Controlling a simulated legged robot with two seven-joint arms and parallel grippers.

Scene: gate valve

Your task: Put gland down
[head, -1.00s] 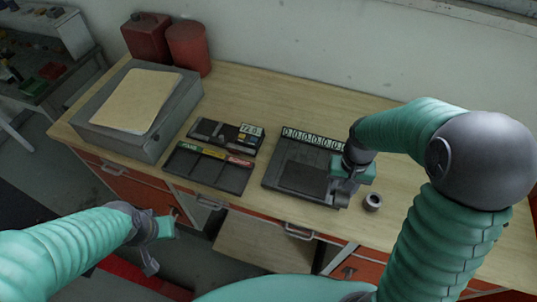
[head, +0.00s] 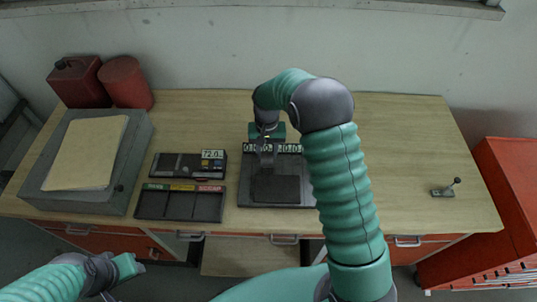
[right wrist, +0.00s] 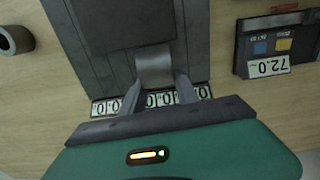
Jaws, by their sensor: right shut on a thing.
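My right gripper (head: 266,150) hangs over the dark plate device with the row of number displays. In the right wrist view its two fingers (right wrist: 158,92) are closed on a smooth grey metal piece, the gland (right wrist: 153,68). The gland lies across the displays' edge in that view, near the dark square pad (right wrist: 120,22); whether it touches is unclear. In the head view the gland is mostly hidden by the gripper. My left gripper (head: 122,272) is low at the left, in front of the bench; its fingers are not clear.
A hollow dark ring (right wrist: 14,40) stands on the bench. Left of the plate device (head: 275,194) are a labelled tray (head: 180,205) and a meter reading 72.0 (head: 185,166). A grey case (head: 138,160) and red cans (head: 125,82) stand left. A small lever (head: 444,189) stands right amid free wood.

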